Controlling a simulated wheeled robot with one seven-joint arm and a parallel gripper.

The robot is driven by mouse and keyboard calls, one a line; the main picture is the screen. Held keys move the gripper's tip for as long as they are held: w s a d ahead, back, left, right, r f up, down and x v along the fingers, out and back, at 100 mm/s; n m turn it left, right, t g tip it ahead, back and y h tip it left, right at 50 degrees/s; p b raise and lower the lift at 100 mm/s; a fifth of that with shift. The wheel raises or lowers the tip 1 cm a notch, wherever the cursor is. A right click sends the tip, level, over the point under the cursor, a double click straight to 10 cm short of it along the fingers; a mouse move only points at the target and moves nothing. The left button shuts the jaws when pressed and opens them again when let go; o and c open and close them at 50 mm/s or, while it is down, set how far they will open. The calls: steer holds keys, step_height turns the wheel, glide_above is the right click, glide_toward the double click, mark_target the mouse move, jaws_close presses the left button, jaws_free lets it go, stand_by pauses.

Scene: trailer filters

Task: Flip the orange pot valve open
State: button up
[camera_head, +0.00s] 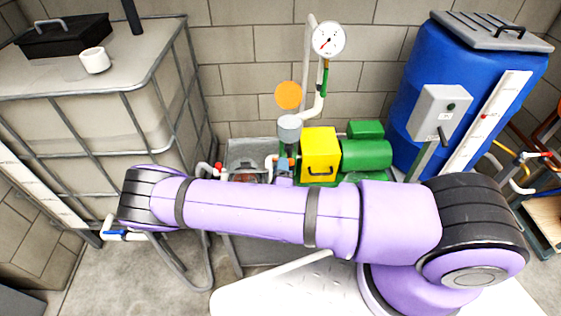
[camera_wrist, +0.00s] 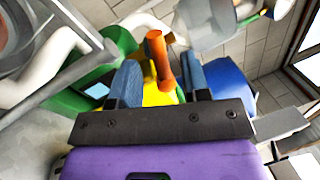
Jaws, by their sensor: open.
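In the wrist view my gripper (camera_wrist: 159,70) is open, with its two blue fingers spread apart. An orange, rod-like handle (camera_wrist: 157,48), which looks like the orange pot valve's lever, shows between the fingers. I cannot tell whether either finger touches it. In the head view a clear pot with a grey body (camera_head: 289,128) stands at the left of the yellow box, with an orange disc (camera_head: 288,95) above it. My purple arm crosses the front of the head view and hides much of the area below the pot. I cannot clearly make out my gripper there.
A yellow box (camera_head: 320,152) and a green pump (camera_head: 367,154) stand right of the pot. A white pipe with a pressure gauge (camera_head: 328,39) rises behind. A caged tank (camera_head: 110,112) is at left and a blue barrel (camera_head: 408,80) at right.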

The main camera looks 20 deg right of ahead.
steer(key=v, duration=0.8)
